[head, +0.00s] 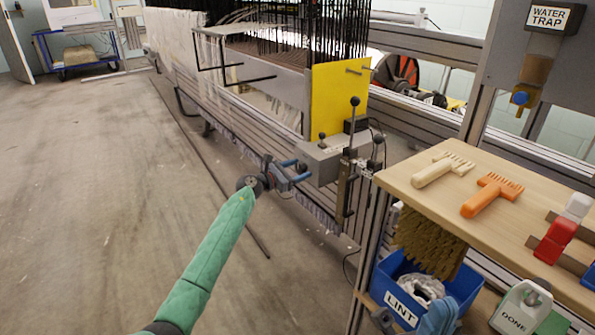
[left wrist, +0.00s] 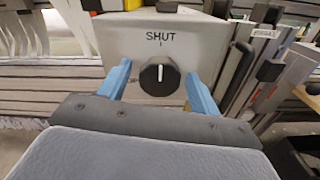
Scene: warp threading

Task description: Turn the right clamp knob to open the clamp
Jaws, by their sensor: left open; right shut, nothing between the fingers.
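The clamp knob (left wrist: 160,76) is black and round. Its white line points up at the word SHUT on the grey clamp housing (left wrist: 118,40), which also shows in the head view (head: 325,163). My left gripper (head: 296,170) is open at the housing's front. In the left wrist view, its blue fingers stand on either side of the knob, with a gap on each side. The knob is hidden in the head view. What looks like my right gripper (head: 440,315) shows partly at the bottom edge, in front of the blue lint bin, shut and empty.
A wooden shelf (head: 420,195) to the right holds a beige comb (head: 440,170) and an orange comb (head: 490,195). The blue LINT bin (head: 400,308) is below. A lever (head: 350,150) stands right of the housing. The floor at left is clear.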

